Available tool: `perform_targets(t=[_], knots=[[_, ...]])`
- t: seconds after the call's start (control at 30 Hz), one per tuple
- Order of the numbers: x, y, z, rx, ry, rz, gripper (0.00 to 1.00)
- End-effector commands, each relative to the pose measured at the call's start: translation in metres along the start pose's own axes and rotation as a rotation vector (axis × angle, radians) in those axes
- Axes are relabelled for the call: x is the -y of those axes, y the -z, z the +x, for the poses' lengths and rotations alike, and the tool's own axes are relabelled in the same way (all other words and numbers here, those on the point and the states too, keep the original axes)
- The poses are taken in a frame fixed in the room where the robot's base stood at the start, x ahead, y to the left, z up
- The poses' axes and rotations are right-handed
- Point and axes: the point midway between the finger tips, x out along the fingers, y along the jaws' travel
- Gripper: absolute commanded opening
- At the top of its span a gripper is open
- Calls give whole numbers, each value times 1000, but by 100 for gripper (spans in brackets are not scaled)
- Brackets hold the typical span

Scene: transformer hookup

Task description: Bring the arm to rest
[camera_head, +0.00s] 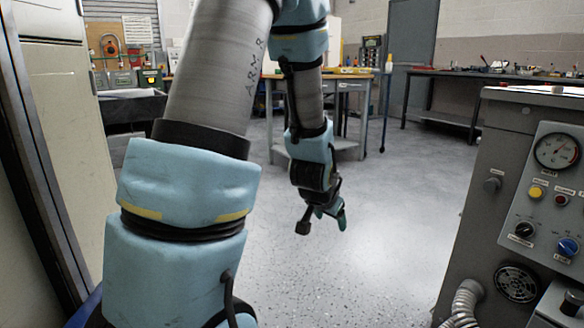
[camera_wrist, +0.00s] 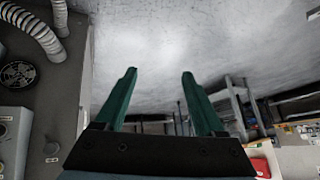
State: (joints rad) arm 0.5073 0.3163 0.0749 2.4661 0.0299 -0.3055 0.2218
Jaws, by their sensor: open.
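My arm stands in the left half of the head view, its large grey and light-blue links in front and the forearm hanging down behind them. My gripper (camera_head: 341,218) is at its lower end, above open floor, small in this view. In the wrist view my gripper (camera_wrist: 158,78) shows two green fingers spread well apart with nothing between them. It touches nothing that I can see.
A grey control cabinet (camera_head: 489,150) with a gauge, knobs and a hose stands at the right. Workbenches (camera_head: 350,78) line the back. A pale panel with a dark frame (camera_head: 55,120) is close on the left. The speckled floor (camera_head: 390,215) between is clear.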

Motion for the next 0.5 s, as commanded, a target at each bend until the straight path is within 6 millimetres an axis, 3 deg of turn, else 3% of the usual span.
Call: perform_targets(t=[0.03,0.2,0.5], knots=[[21,-20,-16,72,15,-84,71],[51,-78,-61,284,35,-303,71],[63,-147,-135,546,56,-590,71]])
